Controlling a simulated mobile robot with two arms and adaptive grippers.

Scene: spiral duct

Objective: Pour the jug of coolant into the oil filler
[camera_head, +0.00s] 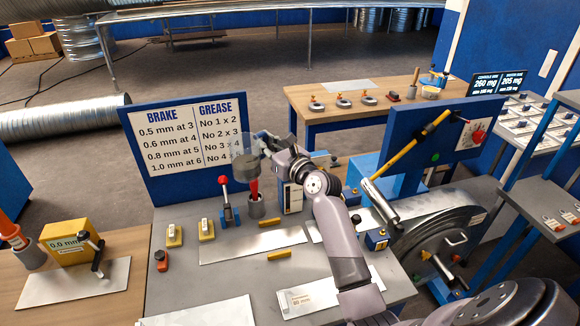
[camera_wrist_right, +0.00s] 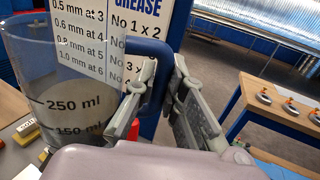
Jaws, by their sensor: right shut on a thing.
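A clear measuring jug (camera_head: 245,168) with grey liquid in its lower part is held up over the bench and looks about upright. In the right wrist view the jug (camera_wrist_right: 65,105) shows 250 ml and 150 ml marks and a blue handle (camera_wrist_right: 150,50). My right gripper (camera_head: 266,143) is shut on the jug at its handle side; its fingers (camera_wrist_right: 160,80) show beside the handle. Below the jug, a red piece (camera_head: 254,188) stands in a grey cup (camera_head: 257,206). I cannot tell which thing is the oil filler. My left gripper is not in view.
A blue board with a brake and grease chart (camera_head: 188,140) stands behind the jug. A red-knobbed lever (camera_head: 226,205) stands left of the grey cup. A blue panel with a yellow-handled tool (camera_head: 410,155) stands right.

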